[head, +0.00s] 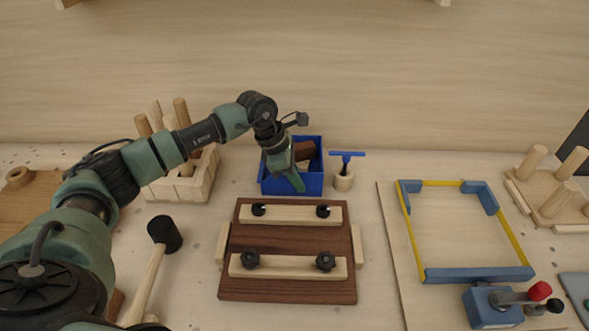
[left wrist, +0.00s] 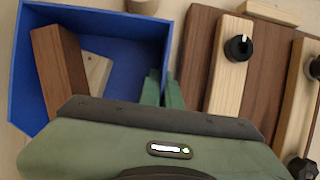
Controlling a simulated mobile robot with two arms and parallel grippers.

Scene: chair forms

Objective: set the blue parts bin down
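The blue parts bin (head: 272,186) is at the back middle of the bench, open side up. It also fills the upper left of the left wrist view (left wrist: 115,32). A dark brown wood block (left wrist: 58,70) and a pale wood piece (left wrist: 97,70) lie inside it. My left gripper (head: 296,182) is at the bin's near wall. In the left wrist view its fingers (left wrist: 161,90) are close together, one on each side of that wall. I cannot tell whether the bin's underside touches the bench. My right gripper is not in view.
A brown board with pale strips and black knobs (head: 290,225) lies just in front of the bin. A wooden peg holder (head: 185,188) stands left, a blue T-handled tool (head: 346,160) right. A black-headed mallet (head: 164,233) and blue-yellow frame (head: 478,274) lie nearer.

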